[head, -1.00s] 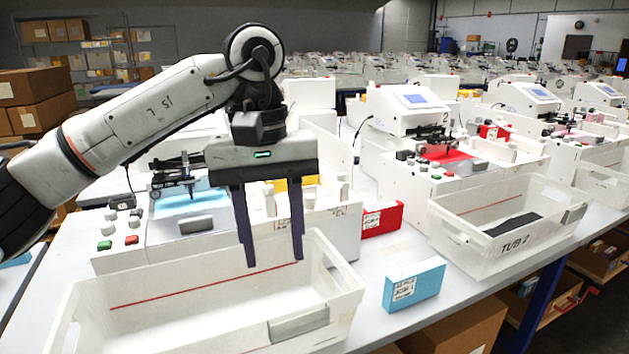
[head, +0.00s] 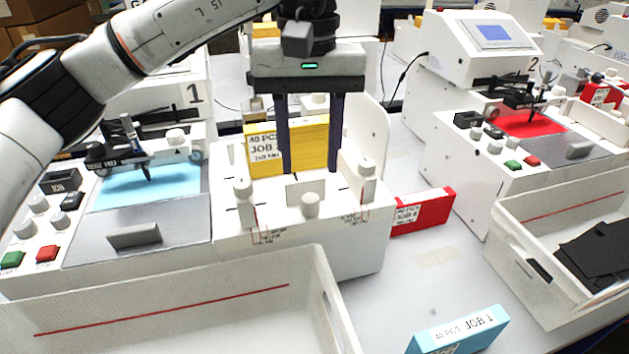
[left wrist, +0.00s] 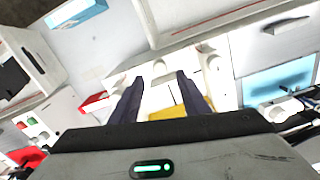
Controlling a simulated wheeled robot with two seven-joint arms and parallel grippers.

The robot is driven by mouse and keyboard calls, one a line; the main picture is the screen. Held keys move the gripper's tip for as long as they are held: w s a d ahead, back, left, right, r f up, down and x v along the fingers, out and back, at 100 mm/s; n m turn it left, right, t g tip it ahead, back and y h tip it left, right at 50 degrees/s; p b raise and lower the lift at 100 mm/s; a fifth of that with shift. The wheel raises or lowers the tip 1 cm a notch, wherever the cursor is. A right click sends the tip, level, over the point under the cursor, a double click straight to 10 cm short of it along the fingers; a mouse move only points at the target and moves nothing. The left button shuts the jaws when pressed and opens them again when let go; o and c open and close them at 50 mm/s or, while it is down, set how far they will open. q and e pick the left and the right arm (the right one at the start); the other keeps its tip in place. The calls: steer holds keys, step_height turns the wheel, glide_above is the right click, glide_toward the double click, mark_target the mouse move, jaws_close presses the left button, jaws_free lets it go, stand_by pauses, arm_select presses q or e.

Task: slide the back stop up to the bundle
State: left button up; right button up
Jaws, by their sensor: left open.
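A yellow bundle (head: 262,150) labelled JOB stands upright in the white feed bay (head: 330,245) at the right side of plotter 1. A small white upright plate (head: 303,188), which looks like the back stop, stands in front of it, with a round white knob (head: 310,205) nearer me. My left gripper (head: 310,170) is open, pointing down over the bay. Its dark fingers cover part of the bundle; I cannot tell whether they touch anything. In the left wrist view the open gripper (left wrist: 161,78) is over the bay, and the yellow bundle (left wrist: 190,108) is partly hidden. My right gripper is out of view.
White knobbed posts (head: 242,190) flank the bay. An empty-looking tub (head: 200,320) stands in front. A red pack (head: 422,211) and a blue JOB 1 pack (head: 462,333) are on the table to the right. Plotter 2 (head: 480,60) and a tub with dark sheets (head: 530,260) stand farther right.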

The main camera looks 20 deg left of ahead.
mark_target(310, 198)
arm_select(q)
step_height(310, 198, down, 7)
steer(key=shift+f, duration=0.2)
jaws_close()
